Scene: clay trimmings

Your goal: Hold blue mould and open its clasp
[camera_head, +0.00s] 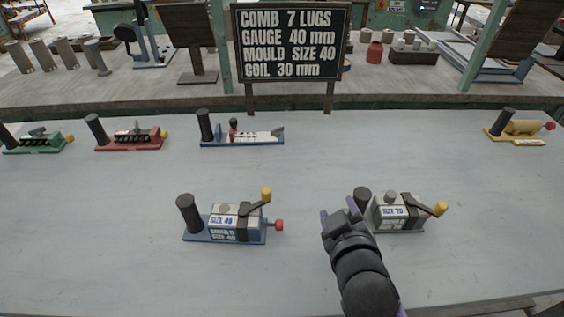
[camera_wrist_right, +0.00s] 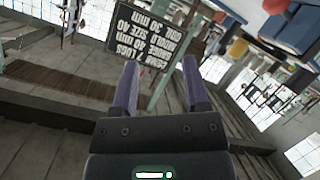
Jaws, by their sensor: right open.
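The blue mould (camera_head: 225,237) stands on the table left of centre in the head view. It has a blue base, a black upright handle (camera_head: 189,213) at its left end and a grey block with a size label that looks like 40. A dark strap and lever with a yellow knob (camera_head: 266,194) lie over the block; I take this as the clasp. A red knob (camera_head: 279,225) sticks out at right. My right gripper (camera_head: 338,210) is open and empty, to the right of the blue mould and apart from it. It also shows in the wrist view (camera_wrist_right: 160,72). My left gripper is out of view.
A grey mould (camera_head: 398,216) marked SIZE 70 stands just right of my right gripper. Green (camera_head: 38,144), red (camera_head: 130,140), blue-based (camera_head: 242,138) and yellow (camera_head: 520,128) devices stand along the back. A sign (camera_head: 290,42) rises behind the table. The front left is clear.

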